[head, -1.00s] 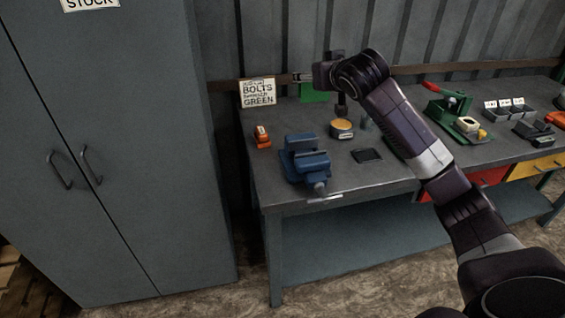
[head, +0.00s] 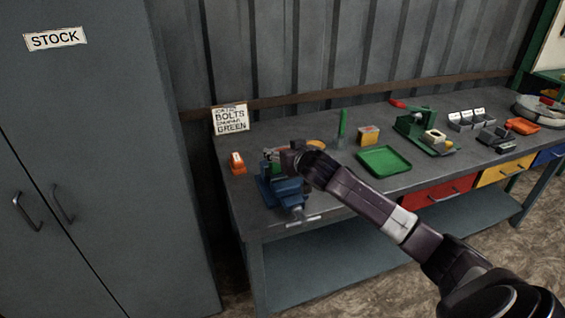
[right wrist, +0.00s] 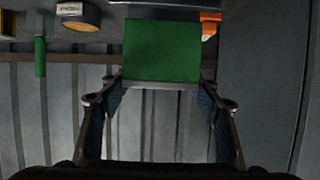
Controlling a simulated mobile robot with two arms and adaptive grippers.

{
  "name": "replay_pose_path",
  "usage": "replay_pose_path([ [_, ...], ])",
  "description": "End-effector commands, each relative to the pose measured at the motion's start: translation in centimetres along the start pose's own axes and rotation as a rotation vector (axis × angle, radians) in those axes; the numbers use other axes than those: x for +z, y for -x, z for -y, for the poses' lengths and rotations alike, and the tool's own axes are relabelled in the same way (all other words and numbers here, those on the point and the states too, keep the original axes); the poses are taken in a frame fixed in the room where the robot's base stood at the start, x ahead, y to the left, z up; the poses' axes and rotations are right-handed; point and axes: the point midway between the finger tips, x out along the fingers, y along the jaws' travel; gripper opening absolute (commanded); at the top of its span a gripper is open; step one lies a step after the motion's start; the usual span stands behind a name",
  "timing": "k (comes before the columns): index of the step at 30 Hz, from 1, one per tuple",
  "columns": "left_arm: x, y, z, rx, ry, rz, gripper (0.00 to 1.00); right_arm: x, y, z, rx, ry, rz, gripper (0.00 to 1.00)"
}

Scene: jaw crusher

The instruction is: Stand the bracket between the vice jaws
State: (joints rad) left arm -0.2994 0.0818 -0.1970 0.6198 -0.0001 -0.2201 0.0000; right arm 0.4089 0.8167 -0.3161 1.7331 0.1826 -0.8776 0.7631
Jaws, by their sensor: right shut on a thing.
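The blue vice (head: 287,190) stands at the left front of the bench, its handle toward the front edge. My right gripper (head: 270,155) is over the vice, reaching in from the right and partly covering it. In the right wrist view, this gripper (right wrist: 160,87) is shut on a green block-like piece, apparently the bracket (right wrist: 162,50), which shows as a flat green face with a grey edge. In the head view only a little green shows at the fingertips. I cannot tell whether the bracket sits between the jaws or above them. My left gripper is not in view.
A round orange-topped tin (head: 316,145), a green tray (head: 384,161) and a green press (head: 416,122) lie to the right. A grey stock cabinet (head: 90,170) stands left of the bench.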

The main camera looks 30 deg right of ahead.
Motion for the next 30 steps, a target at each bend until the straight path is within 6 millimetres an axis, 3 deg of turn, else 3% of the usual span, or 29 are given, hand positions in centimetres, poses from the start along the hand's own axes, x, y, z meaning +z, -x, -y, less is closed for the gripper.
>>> replay_pose_path([
  [10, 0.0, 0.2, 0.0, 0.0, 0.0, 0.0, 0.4, 3.5, -1.5, 0.1, -0.002, 0.0, -0.002, 0.11],
  [22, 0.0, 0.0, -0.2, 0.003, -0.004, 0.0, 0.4, 4.0, -1.7, 0.1, -0.003, 0.0, -0.005, 0.11],
  [23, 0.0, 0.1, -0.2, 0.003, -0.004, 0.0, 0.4, 4.2, -1.7, 0.1, -0.002, 0.001, 0.001, 0.61],
  [27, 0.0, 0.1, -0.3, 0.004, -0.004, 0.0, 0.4, 4.2, -1.7, 0.1, -0.002, 0.001, 0.002, 0.75],
  [30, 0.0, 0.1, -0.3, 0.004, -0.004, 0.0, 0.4, 4.2, -1.7, 0.1, -0.002, 0.001, 0.002, 0.75],
])
